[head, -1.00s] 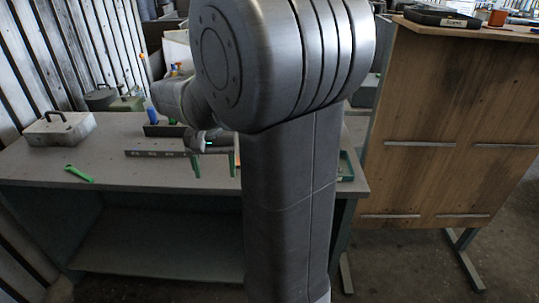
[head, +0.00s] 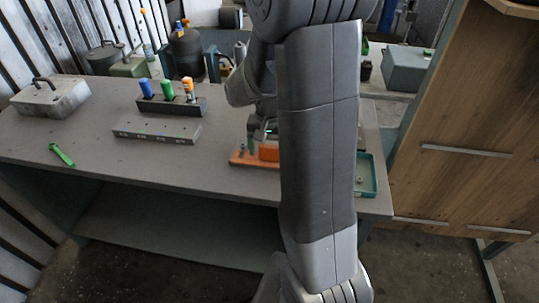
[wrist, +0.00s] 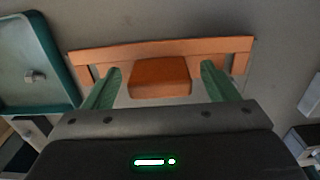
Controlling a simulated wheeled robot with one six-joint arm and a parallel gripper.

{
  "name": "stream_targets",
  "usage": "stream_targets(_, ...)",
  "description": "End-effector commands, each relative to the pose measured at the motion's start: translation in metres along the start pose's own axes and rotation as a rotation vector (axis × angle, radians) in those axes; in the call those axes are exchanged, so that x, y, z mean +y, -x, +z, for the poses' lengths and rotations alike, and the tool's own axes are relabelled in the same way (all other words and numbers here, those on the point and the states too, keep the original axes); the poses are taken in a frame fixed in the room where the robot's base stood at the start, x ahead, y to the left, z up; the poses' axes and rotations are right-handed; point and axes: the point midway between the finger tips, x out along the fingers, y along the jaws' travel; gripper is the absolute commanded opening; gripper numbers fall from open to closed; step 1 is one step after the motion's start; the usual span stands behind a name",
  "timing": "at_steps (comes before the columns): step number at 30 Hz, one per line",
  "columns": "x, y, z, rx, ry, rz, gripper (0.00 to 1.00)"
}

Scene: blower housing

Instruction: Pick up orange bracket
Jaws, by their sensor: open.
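The orange bracket (wrist: 160,78) lies on the grey workbench (head: 190,165), a flat plate with a raised block in its middle. In the wrist view my gripper (wrist: 160,80) is open, with one green finger on each side of the raised block and gaps between fingers and block. In the head view the bracket (head: 240,158) shows at the bench's front, partly hidden behind my arm. My gripper there (head: 258,142) is above it and mostly covered by the arm. I cannot tell whether the fingers touch the plate.
A green tray (wrist: 38,62) with a small metal part lies beside the bracket. A grey block (head: 158,129), a rack with coloured handles (head: 172,104), a green tool (head: 62,154) and a metal box (head: 50,97) occupy the left. Bare bench lies between.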

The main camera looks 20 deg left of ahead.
Motion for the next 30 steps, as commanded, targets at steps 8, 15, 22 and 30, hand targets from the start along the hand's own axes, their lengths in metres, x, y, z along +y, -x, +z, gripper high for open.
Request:
stream_targets(8,0.0,-0.009,0.0,0.001,0.0,0.0,0.8)
stream_targets(15,0.0,-0.009,0.0,0.0,0.0,0.0,0.47)
stream_targets(22,0.0,-0.008,0.0,0.001,0.0,0.0,0.27)
stream_targets(30,-0.001,0.009,-0.001,0.005,0.0,-0.003,0.23)
